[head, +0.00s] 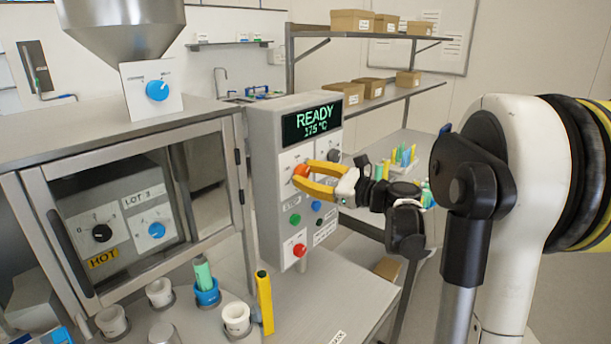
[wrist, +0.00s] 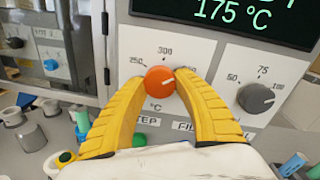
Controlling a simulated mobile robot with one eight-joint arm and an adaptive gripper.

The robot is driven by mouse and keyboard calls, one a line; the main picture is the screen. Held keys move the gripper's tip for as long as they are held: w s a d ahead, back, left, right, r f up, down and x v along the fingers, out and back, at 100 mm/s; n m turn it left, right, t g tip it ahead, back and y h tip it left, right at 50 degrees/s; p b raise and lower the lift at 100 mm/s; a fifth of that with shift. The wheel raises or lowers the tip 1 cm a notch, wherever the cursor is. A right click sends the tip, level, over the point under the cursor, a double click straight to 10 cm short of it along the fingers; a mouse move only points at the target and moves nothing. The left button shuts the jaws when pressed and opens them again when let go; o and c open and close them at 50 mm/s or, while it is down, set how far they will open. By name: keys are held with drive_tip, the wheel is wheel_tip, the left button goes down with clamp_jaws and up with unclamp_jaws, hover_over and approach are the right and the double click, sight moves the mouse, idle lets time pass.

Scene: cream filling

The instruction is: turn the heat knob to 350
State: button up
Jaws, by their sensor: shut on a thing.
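The heat knob is the orange knob (head: 301,170) on the grey control panel (head: 264,170). In the wrist view the orange knob (wrist: 158,82) sits between the yellow fingertips of my gripper (wrist: 161,79), which is shut on it from both sides. Its white pointer line points right and slightly up. The dial shows 250 at left and 300 at top; the label at right is mostly hidden by the right finger. The display (head: 312,121) reads READY and 175 °C. In the head view my gripper (head: 304,178) reaches the panel from the right.
A grey knob (wrist: 256,97) marked 50 and 75 is right of the heat knob. Below are a green button (head: 295,219), a blue button (head: 316,205) and a red button (head: 299,250). The glass-fronted cabinet (head: 125,145) stands left. Cups and a yellow marker (head: 264,300) stand in front.

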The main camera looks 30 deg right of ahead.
drive_tip(key=shift+m, duration=0.9)
drive_tip(key=o, duration=1.2)
drive_tip(key=shift+o, duration=0.2)
drive_tip(key=v, duration=1.2)
drive_tip(key=shift+f, duration=0.2)
drive_tip(key=shift+d, duration=0.1)
